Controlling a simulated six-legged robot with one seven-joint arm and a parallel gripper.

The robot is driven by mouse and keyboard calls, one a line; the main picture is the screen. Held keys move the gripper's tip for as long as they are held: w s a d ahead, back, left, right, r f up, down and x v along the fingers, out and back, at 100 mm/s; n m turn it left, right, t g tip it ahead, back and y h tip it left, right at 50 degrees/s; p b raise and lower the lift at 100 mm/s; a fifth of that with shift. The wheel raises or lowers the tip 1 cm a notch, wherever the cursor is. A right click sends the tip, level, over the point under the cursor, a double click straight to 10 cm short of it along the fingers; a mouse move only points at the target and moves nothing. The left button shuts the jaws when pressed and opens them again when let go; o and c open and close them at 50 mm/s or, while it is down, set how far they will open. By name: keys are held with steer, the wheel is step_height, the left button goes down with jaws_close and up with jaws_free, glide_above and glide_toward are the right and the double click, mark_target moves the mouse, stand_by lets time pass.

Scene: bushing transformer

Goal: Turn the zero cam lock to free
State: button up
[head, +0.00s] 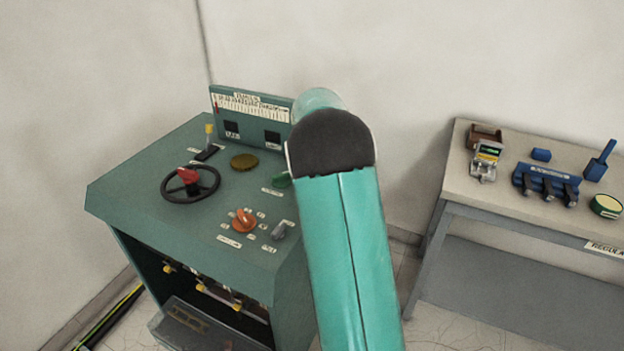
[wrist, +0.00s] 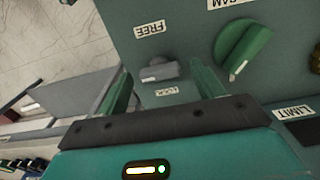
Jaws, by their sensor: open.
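In the wrist view a small grey knob (wrist: 158,72) sits on the green console top, between a FREE label (wrist: 149,29) and a LOCK label (wrist: 166,91). It has a small white mark at its lower left; its exact setting is hard to tell. My gripper (wrist: 162,66) is open, with one green finger on each side of the knob and visible gaps. Whether the fingertips reach down to its height is unclear. A larger green knob (wrist: 242,52) with a white mark is just right of the right finger. In the head view my arm hides the grey knob and my gripper.
The console (head: 140,190) also carries a black handwheel (head: 190,183), an orange knob (head: 243,220), another grey knob (head: 280,231) and an upright scale panel (head: 250,108). A LIMIT label (wrist: 292,113) is near my gripper. A bench (head: 463,165) with several tools stands right.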

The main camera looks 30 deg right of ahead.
step_height(320, 180, up, 14)
stand_by(0.6)
steer(key=shift+f, duration=0.1)
